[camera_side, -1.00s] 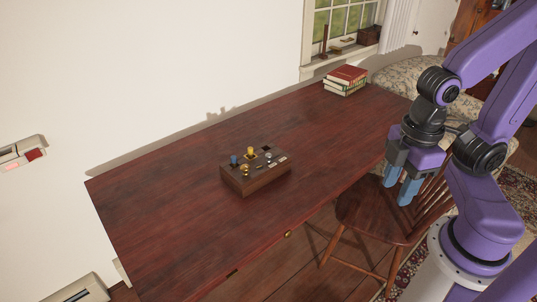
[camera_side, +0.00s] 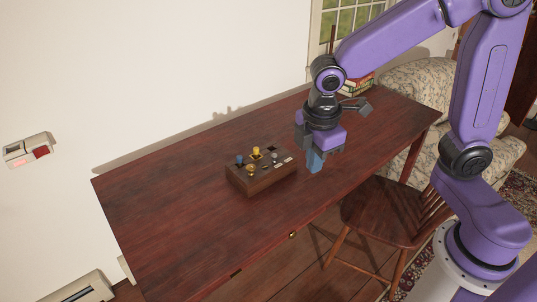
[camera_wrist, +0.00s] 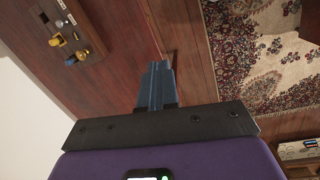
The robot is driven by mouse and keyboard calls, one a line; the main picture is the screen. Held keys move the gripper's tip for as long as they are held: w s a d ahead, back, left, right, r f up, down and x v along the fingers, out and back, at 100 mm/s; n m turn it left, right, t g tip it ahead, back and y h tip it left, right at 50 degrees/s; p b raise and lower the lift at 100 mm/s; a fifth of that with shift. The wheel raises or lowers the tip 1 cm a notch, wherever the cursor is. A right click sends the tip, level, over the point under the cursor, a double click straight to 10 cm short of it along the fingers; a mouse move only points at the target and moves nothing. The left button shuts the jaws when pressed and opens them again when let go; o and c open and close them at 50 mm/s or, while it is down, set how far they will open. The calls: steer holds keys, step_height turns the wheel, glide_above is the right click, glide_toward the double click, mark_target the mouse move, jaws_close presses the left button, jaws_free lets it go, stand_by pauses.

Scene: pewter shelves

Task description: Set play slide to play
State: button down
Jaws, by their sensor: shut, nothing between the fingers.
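A wooden control box (camera_side: 262,180) sits on the desk. Its top carries a blue knob, yellow and brass knobs, a silver one and small white labels; the labels are too small to read, so I cannot tell which control is the play slide. The box also shows at the upper left of the wrist view (camera_wrist: 68,75). My gripper (camera_side: 315,163) is shut and empty, pointing down above the desk, to the right of the box and apart from it. Its blue fingers are pressed together in the wrist view (camera_wrist: 156,84).
The dark red wooden desk (camera_side: 180,200) is mostly clear around the box. Books (camera_side: 358,84) stand at its far end, partly behind my arm. A wooden chair (camera_side: 385,215) stands at the near side. A patterned sofa (camera_side: 425,90) is beyond.

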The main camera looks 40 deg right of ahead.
steer(key=w+d+f+n+h, duration=0.1)
steer(key=w+f, duration=0.2)
steer(key=w, duration=0.5)
steer(key=w+f+n+h, duration=0.1)
steer(key=w+f, duration=0.3)
steer(key=w, duration=0.4)
steer(key=w+d+f+n+h, duration=0.1)
steer(key=w+f+n, duration=0.2)
steer(key=w, duration=0.6)
steer(key=shift+d+f, duration=0.35)
steer(key=shift+f, duration=0.05)
glide_toward(269, 167)
step_height(269, 167, down, 4)
steer(key=shift+a+r, duration=0.1)
steer(key=shift+a, duration=0.05)
steer(key=shift+w+d, duration=0.2)
steer(key=shift+d, duration=0.35)
steer(key=shift+w+d, duration=0.15)
steer(key=shift+d, duration=0.45)
steer(key=shift+w+d, duration=0.2)
steer(key=shift+d, duration=0.6)
